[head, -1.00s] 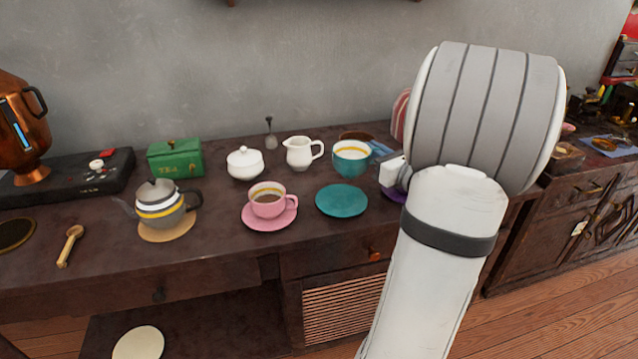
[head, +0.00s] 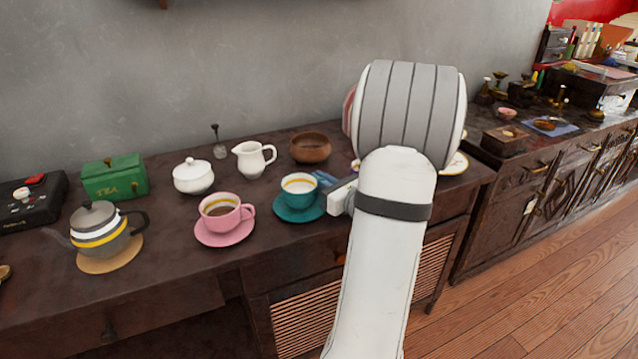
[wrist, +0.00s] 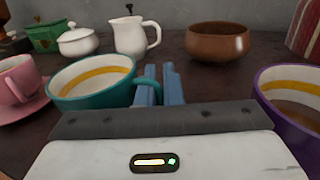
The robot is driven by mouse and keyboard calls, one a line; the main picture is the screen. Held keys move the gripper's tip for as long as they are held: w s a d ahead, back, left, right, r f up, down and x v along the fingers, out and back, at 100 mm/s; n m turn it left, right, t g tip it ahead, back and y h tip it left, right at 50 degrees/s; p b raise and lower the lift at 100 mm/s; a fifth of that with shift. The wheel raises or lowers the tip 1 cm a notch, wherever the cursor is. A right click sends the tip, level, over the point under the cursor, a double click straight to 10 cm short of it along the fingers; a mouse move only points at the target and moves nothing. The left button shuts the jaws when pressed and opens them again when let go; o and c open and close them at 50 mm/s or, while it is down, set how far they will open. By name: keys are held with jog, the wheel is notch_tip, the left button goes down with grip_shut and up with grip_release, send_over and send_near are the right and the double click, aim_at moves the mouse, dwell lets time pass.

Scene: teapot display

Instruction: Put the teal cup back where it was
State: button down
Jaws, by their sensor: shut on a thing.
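The teal cup (head: 297,196), with a white inside and a yellow band, is upright over the teal saucer (head: 285,215) in the head view. Whether its base touches the saucer I cannot tell. My gripper (head: 325,181) is at the cup's right side, its blue fingers shut on the cup's handle side. The wrist view shows the teal cup (wrist: 100,92) left of the blue fingers (wrist: 159,84). The fingers' exact hold on the handle is partly hidden.
A pink cup (head: 222,212) on its saucer stands close left. A white jug (head: 250,160), white sugar bowl (head: 193,177) and brown bowl (head: 310,148) stand behind. A purple cup (wrist: 285,125) is close right in the wrist view. The teapot (head: 98,232) is farther left.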

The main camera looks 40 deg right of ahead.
jog(key=shift+r, duration=0.1)
jog(key=c, duration=2)
grip_release()
jog(key=shift+f, duration=0.2)
jog(key=shift+c, duration=0.2)
jog(key=o, duration=0.5)
jog(key=shift+c, duration=0.2)
jog(key=shift+r, duration=0.1)
